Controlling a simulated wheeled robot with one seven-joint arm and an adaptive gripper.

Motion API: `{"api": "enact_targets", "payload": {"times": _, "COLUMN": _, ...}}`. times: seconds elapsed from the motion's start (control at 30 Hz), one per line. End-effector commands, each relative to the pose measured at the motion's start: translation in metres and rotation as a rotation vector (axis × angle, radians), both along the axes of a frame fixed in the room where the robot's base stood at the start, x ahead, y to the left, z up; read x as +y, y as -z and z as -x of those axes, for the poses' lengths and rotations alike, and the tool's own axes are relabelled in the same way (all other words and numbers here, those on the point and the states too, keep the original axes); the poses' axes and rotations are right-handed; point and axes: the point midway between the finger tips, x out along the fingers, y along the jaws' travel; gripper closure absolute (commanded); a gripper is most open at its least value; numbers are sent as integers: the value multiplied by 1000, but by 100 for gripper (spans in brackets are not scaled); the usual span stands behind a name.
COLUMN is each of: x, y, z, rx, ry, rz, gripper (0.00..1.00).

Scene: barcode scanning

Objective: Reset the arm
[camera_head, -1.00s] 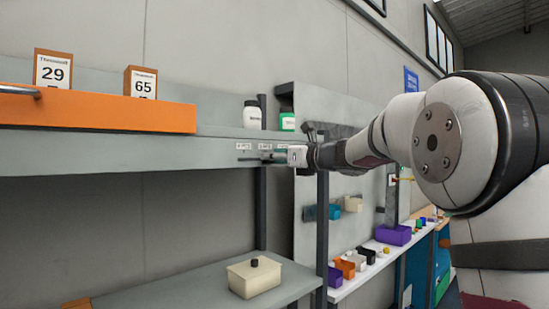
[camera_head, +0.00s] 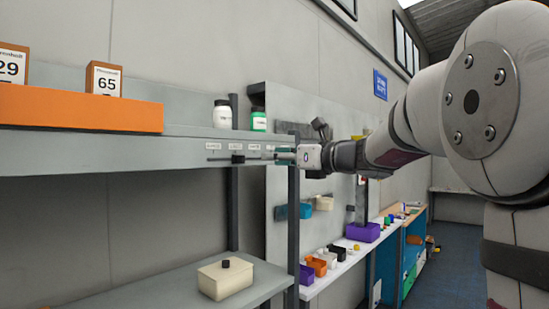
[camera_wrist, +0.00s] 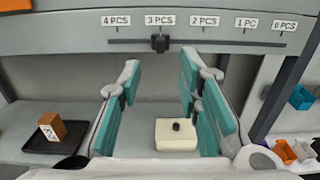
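My gripper (camera_head: 284,155) is at the end of my raised arm, in front of the upper shelf's edge. In the wrist view its two teal-padded fingers (camera_wrist: 160,75) stand apart with nothing between them. A black slider knob (camera_wrist: 160,43) sits on a dark rail below the "3 PCS" label, beyond the fingertips and apart from them. The knob also shows in the head view (camera_head: 238,158), left of my gripper.
An orange strip (camera_head: 80,108) and two numbered boxes, one marked 65 (camera_head: 104,80), are on the upper shelf, with bottles (camera_head: 222,114) to the right. A cream container (camera_head: 226,281) stands on the lower shelf. A brown box sits on a black tray (camera_wrist: 40,143).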

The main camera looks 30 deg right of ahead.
Motion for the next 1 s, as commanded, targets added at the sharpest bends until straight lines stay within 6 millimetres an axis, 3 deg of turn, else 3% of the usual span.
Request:
{"api": "enact_targets", "payload": {"times": 0.33, "x": 3, "y": 1, "z": 1, "rx": 2, "ry": -4, "rz": 13, "gripper": 68}}
{"api": "enact_targets", "payload": {"times": 0.47, "x": 31, "y": 14, "z": 15, "rx": 16, "ry": -52, "rz": 147, "gripper": 68}}
{"api": "enact_targets", "payload": {"times": 0.57, "x": 73, "y": 39, "z": 41, "rx": 29, "ry": -142, "rz": 377, "gripper": 68}}
{"api": "enact_targets", "payload": {"times": 0.73, "x": 139, "y": 102, "z": 114, "rx": 7, "ry": -384, "rz": 907, "gripper": 68}}
{"api": "enact_targets", "payload": {"times": 0.87, "x": 164, "y": 152, "z": 177, "rx": -59, "ry": -605, "rz": 1313, "gripper": 68}}
{"api": "enact_targets", "payload": {"times": 1.0, "x": 168, "y": 202, "z": 242, "rx": -176, "ry": -875, "rz": 1735, "gripper": 68}}
